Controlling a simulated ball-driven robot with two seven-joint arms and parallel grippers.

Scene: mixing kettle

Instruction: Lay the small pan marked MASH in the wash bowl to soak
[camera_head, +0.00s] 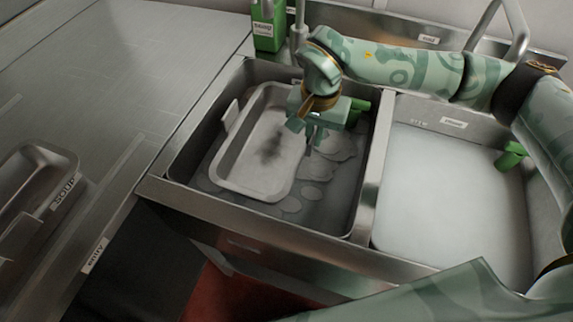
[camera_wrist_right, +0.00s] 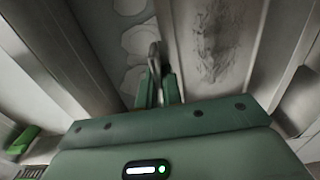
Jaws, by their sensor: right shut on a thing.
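A small rectangular metal pan (camera_head: 230,165) with a dark burnt patch inside is within the left sink bowl (camera_head: 190,140), among pale suds. A tab stands on its left rim; I cannot read any marking on it. My right gripper (camera_head: 312,138) is over the pan's right side, shut on its rim. In the right wrist view the fingers (camera_wrist_right: 158,82) pinch the thin rim, with the stained pan floor (camera_wrist_right: 218,40) beside them. I cannot tell whether the pan touches the bowl's bottom. My left gripper is out of view.
The right sink bowl (camera_head: 450,200) holds pale cloudy liquid. A metal divider (camera_head: 376,165) separates the bowls. A pan marked SOUP (camera_head: 40,165) is at far left. The counter (camera_head: 120,70) behind it is bare.

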